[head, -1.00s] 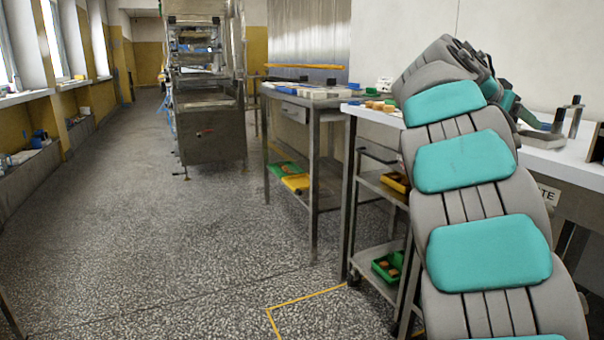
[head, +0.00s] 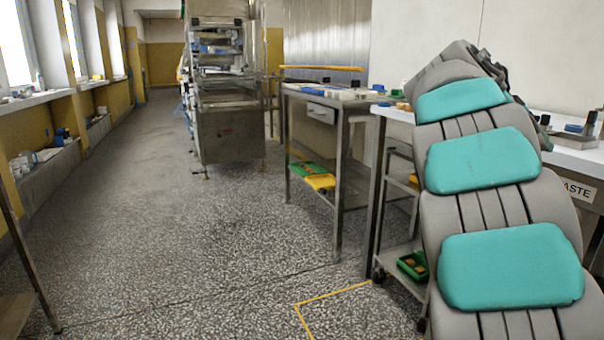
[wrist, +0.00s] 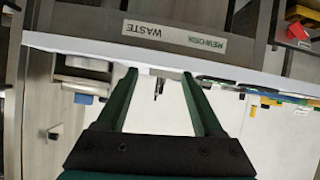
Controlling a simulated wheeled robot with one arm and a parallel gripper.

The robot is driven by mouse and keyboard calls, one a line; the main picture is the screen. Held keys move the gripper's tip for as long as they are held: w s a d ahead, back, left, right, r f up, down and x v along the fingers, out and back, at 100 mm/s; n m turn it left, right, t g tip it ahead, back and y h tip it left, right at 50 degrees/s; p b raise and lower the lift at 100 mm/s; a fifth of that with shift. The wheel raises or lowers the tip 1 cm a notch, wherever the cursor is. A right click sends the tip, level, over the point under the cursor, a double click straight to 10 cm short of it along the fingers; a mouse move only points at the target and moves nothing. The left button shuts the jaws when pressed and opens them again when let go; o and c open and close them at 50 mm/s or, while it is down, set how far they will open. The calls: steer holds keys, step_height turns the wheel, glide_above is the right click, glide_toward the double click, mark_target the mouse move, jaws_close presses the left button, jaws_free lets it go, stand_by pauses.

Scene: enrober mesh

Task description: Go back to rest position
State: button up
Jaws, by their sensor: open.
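My gripper (wrist: 158,75) shows in the wrist view with its two green fingers apart and nothing between them. Beyond the fingertips is the white edge of a worktop (wrist: 150,55), and the picture there is turned over. A label reading REWORK and WASTE (wrist: 175,38) is on the front below that worktop. In the head view my grey and teal arm rises on the right, and the gripper itself is hidden behind it.
A steel table (head: 340,103) with small items stands left of my arm. A steel machine (head: 228,130) is farther back. A cart shelf (head: 398,258) holds a green bin (head: 412,266). Window sills (head: 45,95) line the left. The speckled floor (head: 150,230) between is clear.

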steer(key=s+a+f+n+g+y+p, duration=0.1)
steer(key=s+a+f+n+y, duration=0.3)
steer(key=s+a+f, duration=0.6)
steer(key=s+a+f+n+g+y+p, duration=0.1)
steer(key=s+a+f+n+g+y, duration=0.2)
steer(key=s+a+f, duration=0.7)
steer(key=s+a+f+n+g+y+p, duration=0.1)
steer(key=s+a+f+n+y, duration=0.3)
steer(key=s+a+f, duration=0.6)
steer(key=s+f+n+g, duration=0.1)
steer(key=s+f, duration=0.1)
steer(key=s, duration=0.6)
steer(key=shift+s+f+n+y, duration=0.3)
steer(key=shift+s+f+n, duration=0.05)
steer(key=shift+s+n, duration=0.05)
